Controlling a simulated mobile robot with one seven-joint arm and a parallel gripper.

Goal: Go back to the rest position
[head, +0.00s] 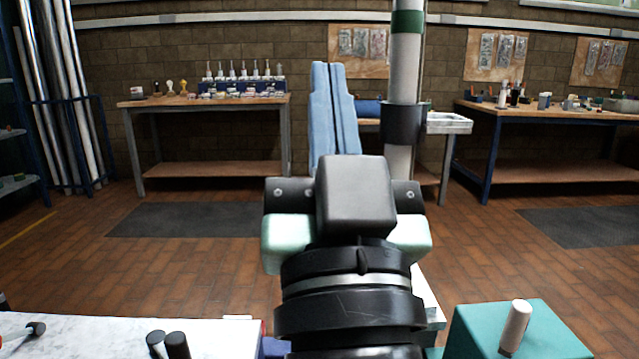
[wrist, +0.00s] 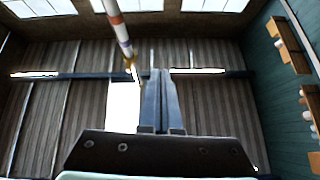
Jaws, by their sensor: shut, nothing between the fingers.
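My gripper (head: 328,66) points upward in the middle of the head view, its two long pale-blue fingers side by side. It is shut with nothing between the fingers. In the wrist view the fingers (wrist: 161,72) rise close together against the ceiling. The mast (head: 401,75), a pale upright pole with a green band and a black collar (head: 403,123), stands just right of the fingers in the head view. In the wrist view a banded pole (wrist: 117,22) shows at upper left, apart from the fingers. My wrist hides the mast's lower part.
A white-topped table (head: 225,335) with dark-capped items is at front left. A teal block (head: 470,335) with a pale cylinder (head: 515,326) is at front right. Workbenches (head: 205,100) (head: 560,112) line the back wall. Open tiled floor (head: 210,265) lies between.

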